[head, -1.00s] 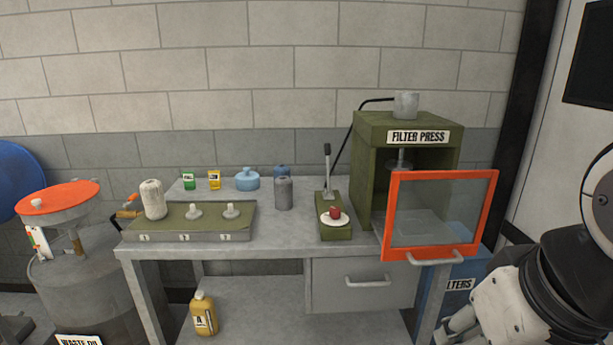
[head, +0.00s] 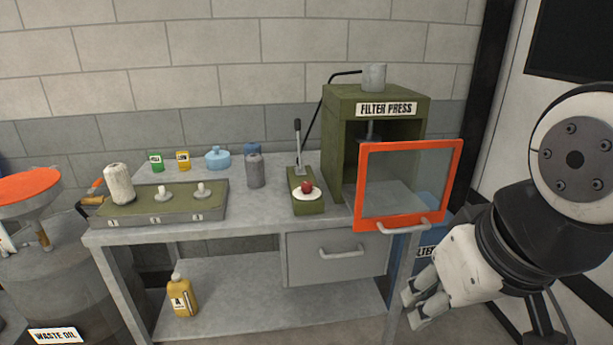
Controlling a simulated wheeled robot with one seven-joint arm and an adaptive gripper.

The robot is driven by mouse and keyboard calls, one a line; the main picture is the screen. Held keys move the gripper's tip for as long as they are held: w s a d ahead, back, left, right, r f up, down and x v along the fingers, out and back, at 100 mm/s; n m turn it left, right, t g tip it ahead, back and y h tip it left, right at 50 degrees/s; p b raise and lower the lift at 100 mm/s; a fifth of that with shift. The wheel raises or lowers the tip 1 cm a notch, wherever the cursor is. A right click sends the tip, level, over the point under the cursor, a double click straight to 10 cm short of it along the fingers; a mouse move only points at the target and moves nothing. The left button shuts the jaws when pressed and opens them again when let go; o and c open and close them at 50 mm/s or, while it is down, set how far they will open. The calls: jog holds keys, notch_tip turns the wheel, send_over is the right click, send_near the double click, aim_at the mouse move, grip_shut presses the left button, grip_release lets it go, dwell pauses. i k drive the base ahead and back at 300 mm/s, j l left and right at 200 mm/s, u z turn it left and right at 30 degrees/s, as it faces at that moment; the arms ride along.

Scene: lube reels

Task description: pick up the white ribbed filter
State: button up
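The white ribbed filter (head: 119,184) stands upright at the left end of the green numbered tray (head: 150,211), over the place marked 1. The tray lies on the grey workbench (head: 240,222). My gripper (head: 415,307) is at the lower right, in front of the bench's right leg, low and far from the filter. Its fingers point left and appear apart, with nothing seen between them.
The filter press (head: 385,108) stands at the bench's right, its orange-framed door (head: 408,185) swung out toward me. A lever stand (head: 307,205) and grey canister (head: 256,170) stand mid-bench. A waste oil drum (head: 60,265) with orange funnel (head: 28,188) stands left.

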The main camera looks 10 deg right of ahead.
aim_at(123, 193)
jog(key=i+j, duration=0.2)
jog(key=i+j+z, duration=0.15)
jog(key=j, duration=0.3)
jog(key=i+j, duration=0.25)
jog(key=i+j+z, duration=0.1)
jog(key=i+j, duration=0.45)
jog(key=j, duration=0.2)
jog(key=i+j+z, duration=0.15)
jog(key=i+j, duration=0.15)
jog(key=i+j+z, duration=0.1)
jog(key=i+j, duration=0.15)
jog(key=j, duration=0.2)
jog(key=i+j+z, duration=0.1)
jog(key=i+j, duration=0.15)
jog(key=j, duration=0.2)
